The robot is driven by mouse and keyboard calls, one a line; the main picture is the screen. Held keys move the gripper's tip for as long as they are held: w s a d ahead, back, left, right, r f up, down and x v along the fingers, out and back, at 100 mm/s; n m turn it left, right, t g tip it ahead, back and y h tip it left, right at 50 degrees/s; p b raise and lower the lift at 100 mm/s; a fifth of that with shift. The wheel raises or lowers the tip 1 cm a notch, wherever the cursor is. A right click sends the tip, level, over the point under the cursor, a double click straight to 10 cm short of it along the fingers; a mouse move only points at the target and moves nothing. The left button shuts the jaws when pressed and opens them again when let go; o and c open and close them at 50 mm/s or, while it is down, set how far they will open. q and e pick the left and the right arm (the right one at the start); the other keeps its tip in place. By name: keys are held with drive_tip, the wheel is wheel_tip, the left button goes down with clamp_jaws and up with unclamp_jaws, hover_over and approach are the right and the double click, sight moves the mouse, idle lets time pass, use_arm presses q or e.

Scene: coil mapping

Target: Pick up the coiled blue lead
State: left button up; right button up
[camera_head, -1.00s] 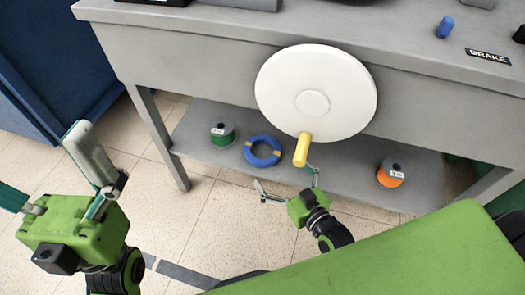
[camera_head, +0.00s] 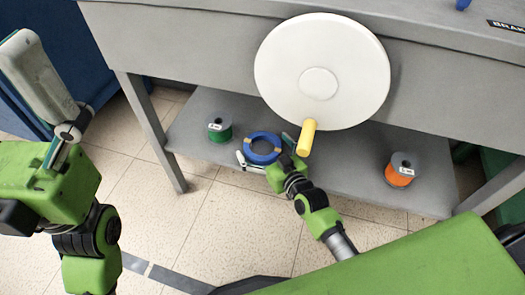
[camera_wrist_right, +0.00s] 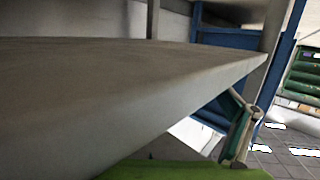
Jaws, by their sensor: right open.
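The coiled blue lead (camera_head: 262,135), a ring with yellowish ties, lies on the grey lower shelf under the workbench. My right gripper (camera_head: 263,148) is open at the near side of the ring, one finger on each side. I cannot tell whether it touches the lead. In the right wrist view the shelf's edge (camera_wrist_right: 190,95) fills much of the picture, with one finger (camera_wrist_right: 240,130) at lower right; the lead does not show there. My left gripper (camera_head: 45,90) is at the left edge, partly cut off, away from the lead.
A green spool (camera_head: 219,130) stands left of the lead and an orange spool (camera_head: 400,170) to the right. A large white handwheel (camera_head: 345,60) with a yellow handle (camera_head: 307,137) overhangs the shelf. A bench leg (camera_head: 150,130) stands at left. The floor in front is clear.

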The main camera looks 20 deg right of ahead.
drive_tip(key=shift+w, duration=0.15)
drive_tip(key=c, duration=1.2)
drive_tip(key=shift+c, duration=0.2)
drive_tip(key=shift+r, duration=0.15)
